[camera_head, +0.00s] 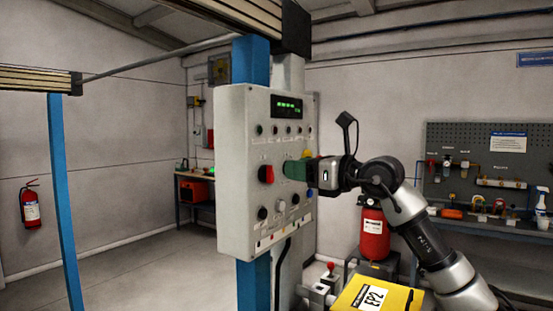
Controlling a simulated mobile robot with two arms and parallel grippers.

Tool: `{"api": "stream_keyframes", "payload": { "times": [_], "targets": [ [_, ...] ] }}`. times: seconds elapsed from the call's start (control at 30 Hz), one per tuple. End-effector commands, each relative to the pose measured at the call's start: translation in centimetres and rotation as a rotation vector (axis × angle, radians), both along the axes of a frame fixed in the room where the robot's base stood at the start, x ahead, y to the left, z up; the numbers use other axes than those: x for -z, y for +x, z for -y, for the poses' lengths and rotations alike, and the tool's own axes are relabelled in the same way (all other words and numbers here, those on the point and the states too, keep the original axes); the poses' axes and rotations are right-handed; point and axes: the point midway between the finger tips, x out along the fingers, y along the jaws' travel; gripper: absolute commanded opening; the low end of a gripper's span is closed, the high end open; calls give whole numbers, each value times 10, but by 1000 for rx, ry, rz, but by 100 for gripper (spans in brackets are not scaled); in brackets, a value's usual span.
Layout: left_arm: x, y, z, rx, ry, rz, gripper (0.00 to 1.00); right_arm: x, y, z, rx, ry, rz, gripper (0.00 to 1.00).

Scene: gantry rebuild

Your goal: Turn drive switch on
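A light grey control panel (234,150) is mounted on a blue column, with a lit green display (286,106) near its top. Below the display are a row of small dark knobs, a red knob (266,174) and several lower knobs. Labels are too small to read, so I cannot tell which one is the drive switch. My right gripper (310,171) comes in from the right, at the panel's right half. A green block-like part (294,170) is at its tip, against or just before the panel face. The fingers are not clear, and contact cannot be told. My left gripper is not in view.
A yellow box (372,296) stands low in front, beside a small red-topped lever (331,267). A red tank (374,234) is behind my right arm. A tool board and bench are at the right. Open floor lies left of the column, with a fire extinguisher (30,207) beyond.

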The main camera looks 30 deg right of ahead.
Motion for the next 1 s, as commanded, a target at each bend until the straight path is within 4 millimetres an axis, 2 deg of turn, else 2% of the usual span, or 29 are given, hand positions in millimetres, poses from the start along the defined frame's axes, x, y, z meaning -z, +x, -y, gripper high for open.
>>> {"api": "stream_keyframes", "payload": {
  "times": [0.03,0.3,0.47,0.7,0.97,1.0],
  "targets": [
    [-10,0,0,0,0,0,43,-5,10,-6,-4,3,-1,38],
    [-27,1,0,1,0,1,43,-3,46,-20,-3,2,0,38],
    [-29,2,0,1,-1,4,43,-1,53,-23,-2,1,1,38],
    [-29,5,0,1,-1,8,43,0,54,-23,-2,1,1,38],
    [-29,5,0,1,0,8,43,0,54,-23,-2,1,1,0],
    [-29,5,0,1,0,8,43,0,53,-23,-2,1,1,0]
  ]
}}
